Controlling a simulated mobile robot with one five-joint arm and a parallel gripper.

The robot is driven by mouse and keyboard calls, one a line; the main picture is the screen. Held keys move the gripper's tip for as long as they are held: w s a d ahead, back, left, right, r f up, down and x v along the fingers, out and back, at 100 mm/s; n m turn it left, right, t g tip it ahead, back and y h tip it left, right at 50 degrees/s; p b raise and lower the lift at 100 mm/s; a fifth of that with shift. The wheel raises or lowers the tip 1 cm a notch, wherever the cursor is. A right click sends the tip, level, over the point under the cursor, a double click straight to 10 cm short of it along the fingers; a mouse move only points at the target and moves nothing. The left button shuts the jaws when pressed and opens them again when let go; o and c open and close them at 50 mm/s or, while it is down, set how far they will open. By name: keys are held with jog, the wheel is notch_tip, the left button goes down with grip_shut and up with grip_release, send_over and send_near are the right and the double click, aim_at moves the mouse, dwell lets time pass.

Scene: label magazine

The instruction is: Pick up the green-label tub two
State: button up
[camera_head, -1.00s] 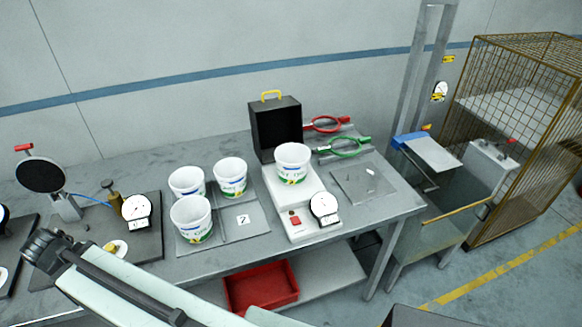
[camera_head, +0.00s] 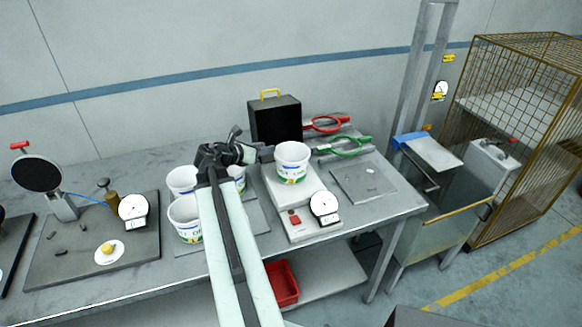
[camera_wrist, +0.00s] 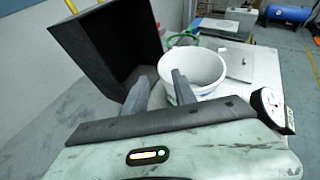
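A white tub (camera_head: 293,164) with a green and blue label stands upright on a white scale (camera_head: 290,198). It also shows in the wrist view (camera_wrist: 204,66), right of and beyond my fingers. Two more such tubs, a front one (camera_head: 186,220) and a rear one (camera_head: 181,181), stand on a grey mat to the left; a third tub (camera_head: 239,178) there is mostly hidden behind my arm. I cannot tell which is tub two. My gripper (camera_wrist: 160,76) is open and empty. Its right finger overlaps the scale tub's near left side in the wrist view; contact is unclear.
A black open box (camera_head: 275,120) with a yellow handle stands behind the scale. Red (camera_head: 325,124) and green (camera_head: 345,146) ringed tools lie at the back. A round dial (camera_head: 323,205) stands at the scale's front right. A grey plate (camera_head: 363,180) lies to the right.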

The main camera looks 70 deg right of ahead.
aim_at(277, 147)
jog(key=b+x, duration=0.1)
jog(key=x, duration=0.1)
jog(key=b+x, duration=0.1)
jog(key=x, duration=0.2)
jog(key=b+x, duration=0.1)
jog(key=x, duration=0.1)
jog(key=shift+d+f, duration=0.2)
jog(key=shift+f, duration=0.3)
jog(key=shift+s+d, duration=0.1)
jog(key=shift+d, duration=0.05)
jog(key=shift+r, duration=0.1)
grip_shut()
dwell(0.8)
